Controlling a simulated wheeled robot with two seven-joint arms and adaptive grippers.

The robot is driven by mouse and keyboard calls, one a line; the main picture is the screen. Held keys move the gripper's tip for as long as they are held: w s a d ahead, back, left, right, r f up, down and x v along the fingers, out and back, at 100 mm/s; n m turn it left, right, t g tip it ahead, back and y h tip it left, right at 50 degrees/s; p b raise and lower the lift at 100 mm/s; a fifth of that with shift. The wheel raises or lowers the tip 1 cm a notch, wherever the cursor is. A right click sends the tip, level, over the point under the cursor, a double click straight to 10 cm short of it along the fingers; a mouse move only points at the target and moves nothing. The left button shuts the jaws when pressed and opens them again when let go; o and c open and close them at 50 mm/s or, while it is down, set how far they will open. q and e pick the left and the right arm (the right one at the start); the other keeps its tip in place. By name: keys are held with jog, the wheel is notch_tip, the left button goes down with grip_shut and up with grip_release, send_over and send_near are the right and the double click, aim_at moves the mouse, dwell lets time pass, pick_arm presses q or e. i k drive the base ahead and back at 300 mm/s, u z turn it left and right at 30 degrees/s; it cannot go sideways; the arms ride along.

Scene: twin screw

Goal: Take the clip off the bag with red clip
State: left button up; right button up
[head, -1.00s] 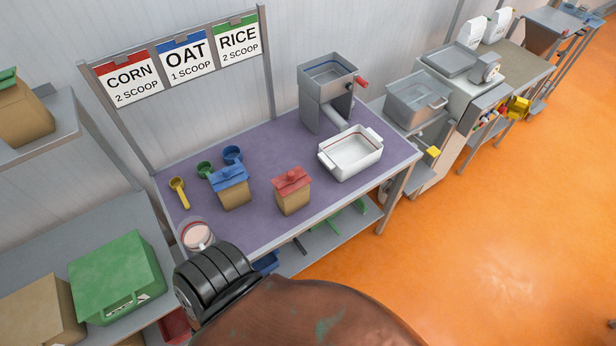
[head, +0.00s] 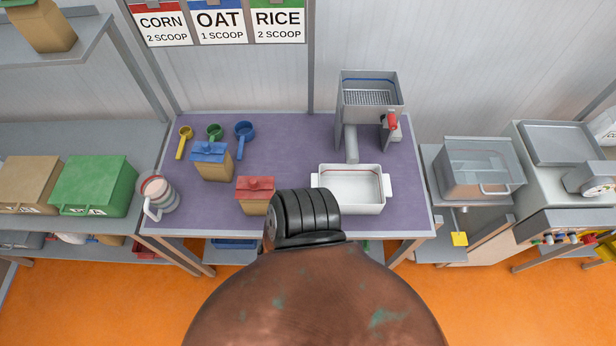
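The bag with the red clip (head: 255,207) stands upright near the front edge of the purple-topped table (head: 290,150). The red clip (head: 256,187) sits across its top. A black ribbed part of my own body covers the area just right of the bag and may hide its right edge. A second bag (head: 215,173) with a blue clip (head: 210,152) stands behind it to the left. Neither of my grippers shows in the head view.
Yellow (head: 181,148), green (head: 215,132) and blue (head: 244,129) scoops lie at the back left of the table. A white pitcher (head: 158,194) stands at the left edge. A white tub (head: 350,193) stands right, before a metal hopper machine (head: 369,99).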

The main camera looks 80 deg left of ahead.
aim_at(248, 187)
jog(key=i, duration=0.7)
jog(key=u, duration=3.45)
jog(key=i, duration=0.5)
jog(key=z, duration=0.05)
